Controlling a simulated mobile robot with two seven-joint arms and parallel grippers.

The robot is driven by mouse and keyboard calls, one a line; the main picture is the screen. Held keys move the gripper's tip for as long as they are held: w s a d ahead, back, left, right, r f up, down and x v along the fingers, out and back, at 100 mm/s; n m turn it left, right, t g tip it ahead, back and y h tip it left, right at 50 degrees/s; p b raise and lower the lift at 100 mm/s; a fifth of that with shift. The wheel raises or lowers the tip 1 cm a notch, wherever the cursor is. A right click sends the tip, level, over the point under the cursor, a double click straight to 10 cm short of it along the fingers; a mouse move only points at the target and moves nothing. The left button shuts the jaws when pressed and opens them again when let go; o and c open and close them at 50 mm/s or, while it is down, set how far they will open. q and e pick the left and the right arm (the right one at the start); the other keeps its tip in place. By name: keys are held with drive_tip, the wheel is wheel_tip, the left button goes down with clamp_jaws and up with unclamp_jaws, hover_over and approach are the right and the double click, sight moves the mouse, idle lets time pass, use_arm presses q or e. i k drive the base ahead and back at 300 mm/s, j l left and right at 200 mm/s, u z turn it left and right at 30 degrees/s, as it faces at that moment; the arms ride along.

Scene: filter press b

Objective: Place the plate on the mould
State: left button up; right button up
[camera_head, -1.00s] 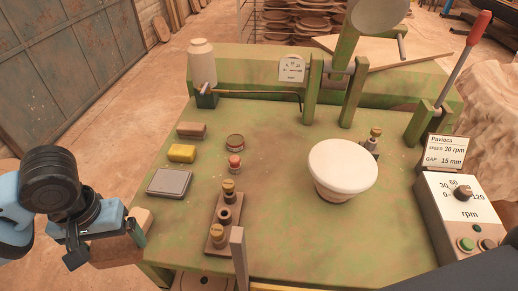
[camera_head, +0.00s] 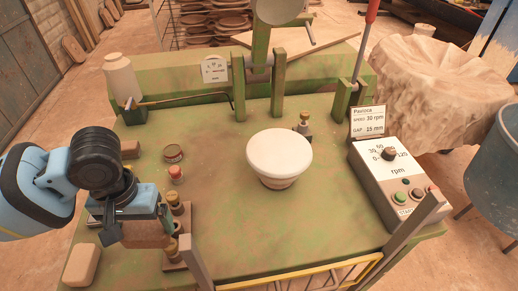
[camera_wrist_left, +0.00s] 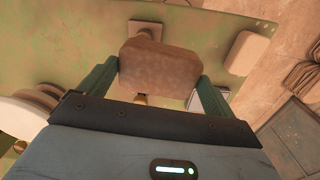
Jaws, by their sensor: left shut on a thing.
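My left gripper (camera_head: 143,218) is shut on a brown slab (camera_head: 148,236), which may be the plate. It holds it over the left part of the green table. In the left wrist view the slab (camera_wrist_left: 160,66) sits between the two green fingers. The mould seems to be the round white-topped form (camera_head: 279,152) at the table's middle, with a brownish base below. It stands to the right of the gripper, apart from it, and its top is bare. Its edge also shows at the left of the left wrist view (camera_wrist_left: 22,115). My right gripper is out of view.
A wooden block with brass-topped pieces (camera_head: 176,205) is partly hidden by my left gripper. A tan block (camera_head: 82,264) is front left. The control box (camera_head: 390,175) is right. A lever frame (camera_head: 260,75) rises behind the mould.

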sight(280, 149)
drive_tip(key=j+z, duration=0.1)
drive_tip(key=z, duration=0.9)
drive_tip(key=i, duration=0.45)
